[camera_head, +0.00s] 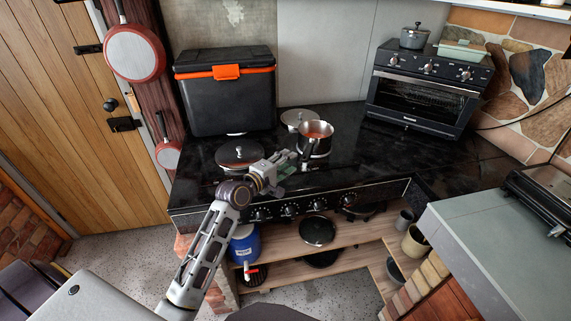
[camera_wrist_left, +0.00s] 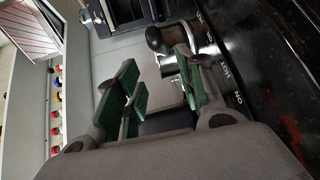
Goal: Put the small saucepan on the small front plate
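The small saucepan (camera_head: 315,136) is a shiny metal pot with reddish contents. It is upright at the right part of the black stove top, and its dark handle points toward the front edge. My left gripper (camera_head: 290,160) is over the front of the stove, just left of the saucepan and close to its handle. In the left wrist view its green-padded fingers (camera_wrist_left: 160,95) are apart with nothing clearly between them. A round plate (camera_head: 240,155) is at the front left and another (camera_head: 299,117) behind the saucepan. The small front plate cannot be made out clearly. My right gripper is out of view.
A small oven (camera_head: 422,95) stands at the back right with a lidded pot (camera_head: 414,37) on top. A grey counter (camera_head: 500,225) is at the right. The black top before the oven is clear.

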